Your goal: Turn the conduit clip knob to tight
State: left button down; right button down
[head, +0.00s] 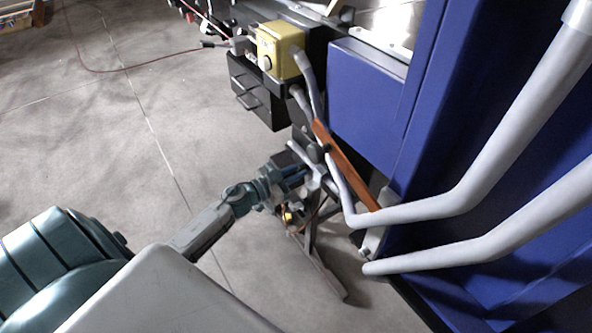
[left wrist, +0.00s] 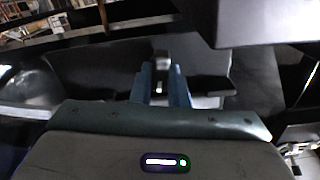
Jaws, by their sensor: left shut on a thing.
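My left gripper (head: 301,172) reaches in from the left to the dark clip hardware beside the grey conduits, below the yellow box. In the left wrist view its two blue fingers (left wrist: 162,80) point away and close on a small dark piece between them, which I take to be the conduit clip knob. The fingers hide most of the knob, and its turn position cannot be read. Grey conduit pipes (head: 400,214) run past the gripper towards the blue cabinet. My right gripper is not in view.
A yellow box (head: 281,48) with a round dial sits above black drawers (head: 254,92). An orange-brown bar (head: 346,168) slants just right of the gripper. A large blue cabinet (head: 372,90) fills the right side. The concrete floor (head: 150,130) at left is mostly open, with a thin red cable (head: 120,71).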

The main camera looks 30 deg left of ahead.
pick_arm(q)
jog(key=m, duration=0.2)
jog(key=shift+m+p, duration=0.3)
jog(key=shift+m, duration=0.1)
jog(key=shift+d+f+m+b, duration=0.15)
jog(key=shift+m+b, duration=0.45)
jog(key=shift+m, duration=2.6)
jog(key=shift+f+m+b, duration=0.1)
jog(key=shift+m+b, duration=0.5)
jog(key=shift+m, duration=2.6)
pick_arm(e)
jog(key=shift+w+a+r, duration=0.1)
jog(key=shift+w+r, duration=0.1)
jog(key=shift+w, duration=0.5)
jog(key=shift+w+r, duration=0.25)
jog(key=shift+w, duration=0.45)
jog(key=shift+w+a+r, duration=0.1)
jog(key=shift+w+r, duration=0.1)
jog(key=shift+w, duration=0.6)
pick_arm(q)
jog(key=c, duration=1.4)
grip_release()
jog(key=shift+s, duration=0.1)
